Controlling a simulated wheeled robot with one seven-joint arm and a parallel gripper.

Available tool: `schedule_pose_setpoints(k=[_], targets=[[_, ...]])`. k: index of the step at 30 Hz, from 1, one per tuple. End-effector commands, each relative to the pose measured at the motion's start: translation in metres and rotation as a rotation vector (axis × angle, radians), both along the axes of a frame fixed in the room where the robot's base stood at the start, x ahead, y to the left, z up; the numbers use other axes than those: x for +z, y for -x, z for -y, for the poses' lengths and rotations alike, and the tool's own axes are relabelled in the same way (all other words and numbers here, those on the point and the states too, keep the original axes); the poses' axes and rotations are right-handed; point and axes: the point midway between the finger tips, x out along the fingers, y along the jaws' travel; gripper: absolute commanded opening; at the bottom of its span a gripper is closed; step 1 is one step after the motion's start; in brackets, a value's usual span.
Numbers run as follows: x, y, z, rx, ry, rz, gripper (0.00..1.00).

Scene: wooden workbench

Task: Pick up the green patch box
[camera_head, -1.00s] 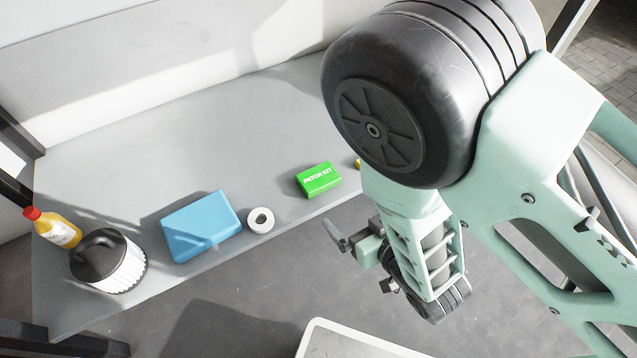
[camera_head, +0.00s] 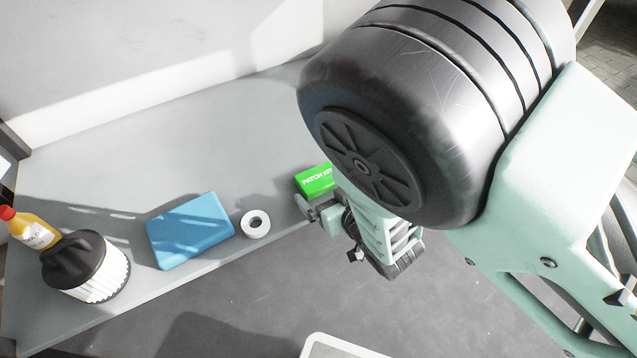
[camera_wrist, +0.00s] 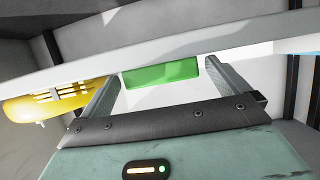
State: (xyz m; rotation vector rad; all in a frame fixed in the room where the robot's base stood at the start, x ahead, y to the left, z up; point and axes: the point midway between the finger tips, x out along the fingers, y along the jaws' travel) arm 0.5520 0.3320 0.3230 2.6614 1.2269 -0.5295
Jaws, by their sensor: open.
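The green patch box (camera_head: 314,180), marked "PATCH KIT", lies flat on the grey bench near its front edge. My arm covers its right part in the head view. My gripper (camera_head: 308,208) is just in front of the box, at the bench edge. In the wrist view the green box (camera_wrist: 160,74) shows beyond and between the two spread fingers (camera_wrist: 163,82). The gripper is open and empty. I cannot tell the exact gap between the fingertips and the box.
A white tape roll (camera_head: 255,224), a blue box (camera_head: 190,230), a black-topped white filter (camera_head: 88,268) and a yellow bottle (camera_head: 35,232) stand to the left. A yellow object (camera_wrist: 60,100) is at left in the wrist view. The bench (camera_head: 170,150) behind is clear.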

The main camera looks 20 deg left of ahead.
Motion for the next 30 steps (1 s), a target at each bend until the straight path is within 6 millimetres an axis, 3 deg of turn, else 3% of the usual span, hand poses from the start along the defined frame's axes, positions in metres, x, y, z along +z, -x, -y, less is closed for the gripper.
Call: schedule_pose_setpoints(k=[5, 9, 20, 30], targets=[[0.001, 0.000, 0.000, 0.000, 0.000, 0.000, 0.97], [0.001, 0.000, 0.000, 0.000, 0.000, 0.000, 0.58], [0.008, 0.000, 0.000, 0.000, -0.001, 0.000, 0.58], [0.073, 0.000, 0.000, -0.001, -0.003, 0.001, 0.58]])
